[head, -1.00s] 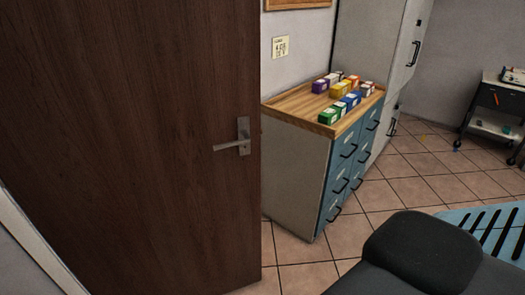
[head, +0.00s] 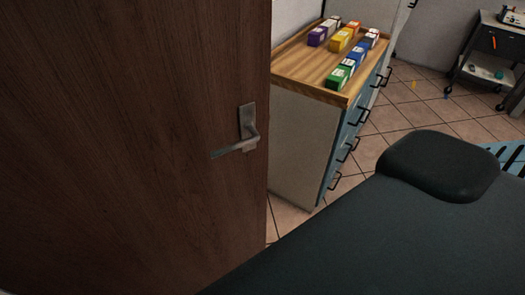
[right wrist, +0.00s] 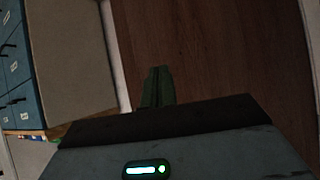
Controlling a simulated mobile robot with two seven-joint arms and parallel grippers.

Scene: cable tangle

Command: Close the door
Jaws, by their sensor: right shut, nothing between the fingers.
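The brown wooden door (head: 120,150) fills the left of the head view and stands open, its free edge in front of the cabinet. Its metal lever handle (head: 240,140) is near that edge. In the right wrist view my right gripper (right wrist: 157,75) shows as dark fingers held together, with nothing between them. The door (right wrist: 215,50) is a brown panel behind and to the right of the fingers; I cannot tell whether they touch it. Neither gripper shows in the head view, so the left one is out of sight.
A wood-topped cabinet (head: 288,62) with blue drawers and several coloured boxes stands beyond the door's edge. A dark padded couch (head: 390,235) with a headrest (head: 440,165) fills the lower right. A trolley (head: 486,65) stands at the back right. Some tiled floor (head: 405,110) is clear.

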